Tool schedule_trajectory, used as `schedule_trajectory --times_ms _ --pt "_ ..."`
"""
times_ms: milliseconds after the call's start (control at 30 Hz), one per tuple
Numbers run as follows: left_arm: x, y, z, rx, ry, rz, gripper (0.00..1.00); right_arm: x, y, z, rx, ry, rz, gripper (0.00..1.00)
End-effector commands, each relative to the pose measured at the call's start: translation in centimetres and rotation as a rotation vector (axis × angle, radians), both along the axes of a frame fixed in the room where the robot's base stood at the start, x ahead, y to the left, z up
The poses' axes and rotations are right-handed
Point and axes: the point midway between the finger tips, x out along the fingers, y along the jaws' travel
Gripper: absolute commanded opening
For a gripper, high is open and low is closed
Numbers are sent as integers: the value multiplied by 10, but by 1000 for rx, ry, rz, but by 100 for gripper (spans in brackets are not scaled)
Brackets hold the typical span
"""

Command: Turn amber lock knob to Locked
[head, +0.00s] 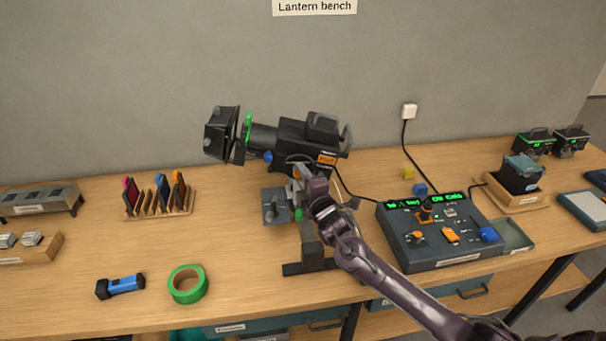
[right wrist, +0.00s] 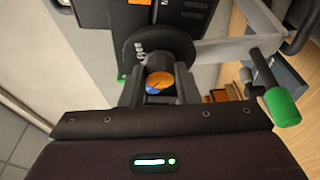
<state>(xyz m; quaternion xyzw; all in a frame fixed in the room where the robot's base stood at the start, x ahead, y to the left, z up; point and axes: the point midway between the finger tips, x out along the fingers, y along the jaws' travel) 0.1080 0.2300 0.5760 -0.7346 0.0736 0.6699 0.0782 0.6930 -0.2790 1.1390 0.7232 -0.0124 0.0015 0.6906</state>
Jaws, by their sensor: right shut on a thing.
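The amber lock knob (right wrist: 160,79) is on the side of the black lantern (head: 306,135), in front of a dark round plate (right wrist: 158,50). My right gripper (right wrist: 160,86) has its two fingers on either side of the knob and is shut on it. A small blue patch shows at the knob's lower left edge. Pale lettering on the plate is too small to read surely. In the head view my right gripper (head: 299,178) reaches the lantern's near side and hides most of the knob. My left gripper is not in view.
A green-tipped handle (right wrist: 283,106) sticks out close to my right gripper. A fader console (head: 438,232) stands to the right. Green tape (head: 188,284), a blue torch (head: 121,286) and a rack of coloured filters (head: 158,200) are to the left.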

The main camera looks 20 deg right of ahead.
Motion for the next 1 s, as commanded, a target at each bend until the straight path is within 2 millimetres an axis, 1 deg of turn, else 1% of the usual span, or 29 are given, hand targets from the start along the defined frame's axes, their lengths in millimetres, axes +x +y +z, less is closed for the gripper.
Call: schedule_trajectory --times_ms 233,667,700,867,1000 --pt "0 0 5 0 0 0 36 0 1 0 -54 25 1 6" --pt "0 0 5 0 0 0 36 0 1 -1 -62 29 2 6" --pt "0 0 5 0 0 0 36 0 1 -1 -62 29 2 30" --pt "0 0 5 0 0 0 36 0 1 0 -61 28 1 50" --pt "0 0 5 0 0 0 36 0 0 0 -61 27 1 50"
